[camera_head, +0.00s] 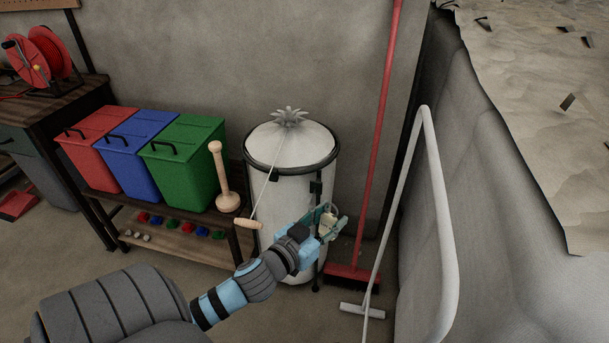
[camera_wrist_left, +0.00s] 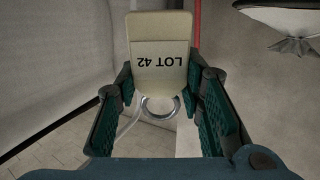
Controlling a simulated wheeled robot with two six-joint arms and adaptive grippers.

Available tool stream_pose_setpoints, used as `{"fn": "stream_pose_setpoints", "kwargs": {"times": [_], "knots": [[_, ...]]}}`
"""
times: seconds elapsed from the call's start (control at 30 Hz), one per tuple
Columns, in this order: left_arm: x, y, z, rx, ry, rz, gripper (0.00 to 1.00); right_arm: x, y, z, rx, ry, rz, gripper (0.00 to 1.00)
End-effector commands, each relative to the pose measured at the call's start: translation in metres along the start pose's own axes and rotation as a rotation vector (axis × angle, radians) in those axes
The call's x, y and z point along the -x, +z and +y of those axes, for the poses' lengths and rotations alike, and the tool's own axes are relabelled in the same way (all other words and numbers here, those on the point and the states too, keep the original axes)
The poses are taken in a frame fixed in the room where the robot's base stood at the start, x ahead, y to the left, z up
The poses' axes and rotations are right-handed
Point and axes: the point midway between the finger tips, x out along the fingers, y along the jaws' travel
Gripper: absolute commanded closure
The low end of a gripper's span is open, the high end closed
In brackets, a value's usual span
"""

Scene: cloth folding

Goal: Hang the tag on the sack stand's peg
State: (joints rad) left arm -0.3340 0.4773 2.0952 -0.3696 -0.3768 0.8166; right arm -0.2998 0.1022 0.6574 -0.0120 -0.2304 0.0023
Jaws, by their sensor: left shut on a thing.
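The tag (camera_wrist_left: 160,58) is a cream plate marked LOT 42, upside down in the left wrist view, with a metal ring (camera_wrist_left: 160,107) at its lower end there. My left gripper (camera_head: 326,222) is shut on the tag, with green-padded fingers (camera_wrist_left: 160,95) on both sides of it. In the head view the tag is small and partly hidden by the gripper. The sack stand (camera_head: 333,158) has a dark hoop around a white tied sack (camera_head: 275,200). A small dark fitting (camera_head: 316,187) shows on its front right, above the gripper; I cannot tell whether it is the peg.
A wooden handle (camera_head: 249,224) hangs on a cord from the sack's top. Red, blue and green bins (camera_head: 185,165) and a wooden pestle-like piece (camera_head: 222,180) stand on a bench at left. A red broom (camera_head: 375,130) and a white bent rail (camera_head: 437,190) stand right of the sack.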

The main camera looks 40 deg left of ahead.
Motion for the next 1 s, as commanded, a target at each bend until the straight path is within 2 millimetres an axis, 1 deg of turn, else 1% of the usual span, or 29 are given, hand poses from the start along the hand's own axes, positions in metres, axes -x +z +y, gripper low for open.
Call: {"fn": "stream_pose_setpoints", "kwargs": {"times": [0.03, 0.1, 0.2, 0.3, 0.4, 0.63, 0.87, 1.0], "knots": [[-0.011, 0.037, -0.013, 0.008, -0.062, -0.011, 0.84, -0.032, 0.000, -0.003, 0.001, 0.001, 0.006, 0.51], [-0.021, 0.066, -0.034, 0.022, -0.159, -0.029, 0.84, -0.054, 0.000, -0.005, 0.002, 0.002, 0.011, 0.51], [-0.032, 0.102, -0.061, 0.044, -0.287, -0.054, 0.84, -0.083, 0.001, -0.006, 0.006, 0.004, 0.016, 0.51], [-0.038, 0.124, -0.080, 0.061, -0.385, -0.073, 0.84, -0.101, -0.001, -0.006, 0.009, 0.007, 0.024, 0.51], [-0.040, 0.134, -0.090, 0.073, -0.441, -0.085, 0.84, -0.109, -0.003, -0.005, 0.012, 0.011, 0.029, 0.51], [-0.046, 0.133, -0.097, 0.075, -0.461, -0.088, 0.84, -0.110, -0.003, 0.001, 0.013, 0.018, 0.028, 0.51], [-0.064, 0.133, -0.106, 0.074, -0.460, -0.088, 0.84, -0.115, -0.013, 0.000, 0.002, 0.016, 0.042, 0.51], [-0.075, 0.133, -0.111, 0.074, -0.459, -0.088, 0.84, -0.118, -0.021, -0.006, -0.008, 0.008, 0.059, 0.51]]}}
